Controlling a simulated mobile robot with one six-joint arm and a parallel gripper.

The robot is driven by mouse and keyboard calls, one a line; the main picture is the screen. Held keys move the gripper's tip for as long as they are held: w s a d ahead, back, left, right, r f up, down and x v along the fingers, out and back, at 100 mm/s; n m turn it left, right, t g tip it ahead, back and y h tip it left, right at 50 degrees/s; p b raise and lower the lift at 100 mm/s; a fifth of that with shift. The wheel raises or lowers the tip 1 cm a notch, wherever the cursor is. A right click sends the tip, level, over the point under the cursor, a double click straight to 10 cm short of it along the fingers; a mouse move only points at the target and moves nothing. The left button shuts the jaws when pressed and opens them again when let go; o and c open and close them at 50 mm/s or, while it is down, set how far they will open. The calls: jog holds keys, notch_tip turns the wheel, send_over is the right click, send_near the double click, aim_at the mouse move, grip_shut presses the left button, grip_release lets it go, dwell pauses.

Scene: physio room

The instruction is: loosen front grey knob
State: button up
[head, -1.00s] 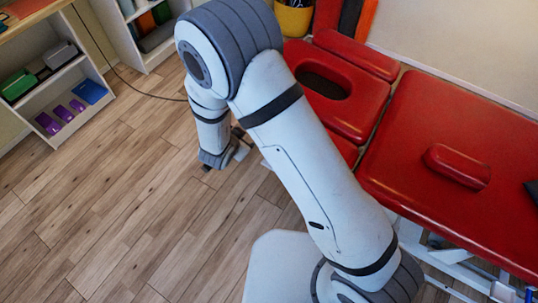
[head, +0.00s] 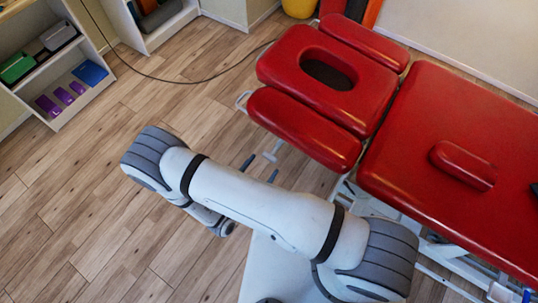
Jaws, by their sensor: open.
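The red treatment table has a headrest with a face hole (head: 328,70) and a front armrest pad (head: 304,130). A small light-grey T-shaped piece (head: 272,152) shows below the front pad's left part; it looks like the front grey knob, though it is too small to be sure. My gripper (head: 261,169) is beyond my arm, with two dark fingers spread apart. They point up toward the T-shaped piece, which lies just past them. I cannot tell whether they touch it. The gripper's body is hidden behind my arm.
A metal loop (head: 242,101) sticks out left of the front pad. A small red cushion (head: 464,165) lies on the main table top (head: 440,110). A shelf (head: 60,70) stands at the upper left, a cable (head: 180,80) crosses the floor, and the floor at left is clear.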

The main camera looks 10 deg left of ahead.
aim_at(268, 159)
jog(key=shift+p+x, duration=0.3)
jog(key=shift+x, duration=2.25)
jog(key=shift+c, duration=0.3)
